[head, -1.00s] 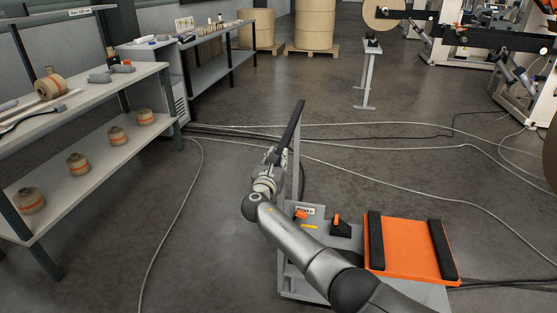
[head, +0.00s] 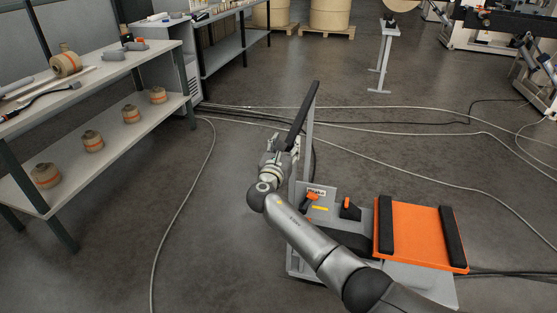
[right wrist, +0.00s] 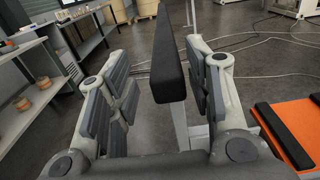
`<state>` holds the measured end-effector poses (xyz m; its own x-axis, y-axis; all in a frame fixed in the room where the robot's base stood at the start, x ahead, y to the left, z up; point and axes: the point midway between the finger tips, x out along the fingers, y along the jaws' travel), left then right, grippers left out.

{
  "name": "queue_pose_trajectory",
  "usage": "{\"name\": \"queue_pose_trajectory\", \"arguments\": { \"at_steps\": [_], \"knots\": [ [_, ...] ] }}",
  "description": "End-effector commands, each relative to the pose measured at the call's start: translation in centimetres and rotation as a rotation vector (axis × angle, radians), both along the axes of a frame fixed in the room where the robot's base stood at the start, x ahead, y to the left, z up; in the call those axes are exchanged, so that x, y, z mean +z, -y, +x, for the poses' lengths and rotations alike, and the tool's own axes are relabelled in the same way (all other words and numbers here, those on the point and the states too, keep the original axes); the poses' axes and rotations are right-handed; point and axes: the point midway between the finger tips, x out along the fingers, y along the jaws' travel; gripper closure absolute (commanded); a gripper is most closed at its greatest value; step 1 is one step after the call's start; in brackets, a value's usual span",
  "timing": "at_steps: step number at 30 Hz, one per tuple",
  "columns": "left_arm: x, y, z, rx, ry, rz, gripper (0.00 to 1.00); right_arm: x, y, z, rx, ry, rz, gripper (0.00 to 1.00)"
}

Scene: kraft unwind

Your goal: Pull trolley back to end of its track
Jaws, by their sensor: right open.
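The trolley is a low grey frame with an orange deck (head: 422,236) that carries two black strips. A black push handle (head: 302,113) stands on a grey post at its left end. My right gripper (head: 282,148) is at the handle. In the right wrist view the open fingers of my right gripper (right wrist: 160,95) stand on either side of the black handle bar (right wrist: 167,62), with gaps visible. An orange lever (head: 312,196) and a black block with an orange top (head: 349,208) sit beside the deck. My left gripper is not in view. My right arm hides part of the trolley's base.
Cables (head: 390,128) run across the floor behind and beside the trolley. A shelf bench (head: 115,135) with several rolls stands at the left. A grey stand (head: 384,60) is farther back. Open floor (head: 245,215) lies left of the trolley.

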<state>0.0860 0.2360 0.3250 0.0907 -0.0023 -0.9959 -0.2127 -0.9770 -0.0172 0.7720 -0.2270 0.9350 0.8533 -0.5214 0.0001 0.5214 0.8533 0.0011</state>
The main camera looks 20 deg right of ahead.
Motion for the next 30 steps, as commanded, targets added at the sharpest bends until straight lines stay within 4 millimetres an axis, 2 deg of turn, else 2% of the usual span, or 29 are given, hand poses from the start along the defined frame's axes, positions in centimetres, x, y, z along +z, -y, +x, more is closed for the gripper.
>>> {"name": "queue_pose_trajectory", "arguments": {
  "at_steps": [9,15,21,30],
  "knots": [
    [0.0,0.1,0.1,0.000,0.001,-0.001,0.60,-0.1,-2.7,-4.2,0.003,-0.001,0.001,0.53],
    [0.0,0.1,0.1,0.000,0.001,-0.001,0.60,0.0,-3.9,-6.2,0.003,0.001,-0.001,0.53],
    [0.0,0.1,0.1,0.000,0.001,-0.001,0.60,0.1,-4.4,-6.9,0.001,0.001,-0.001,0.53],
    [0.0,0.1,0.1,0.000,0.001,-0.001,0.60,-0.1,-4.4,-7.0,0.002,0.000,0.001,0.53]
  ]
}}
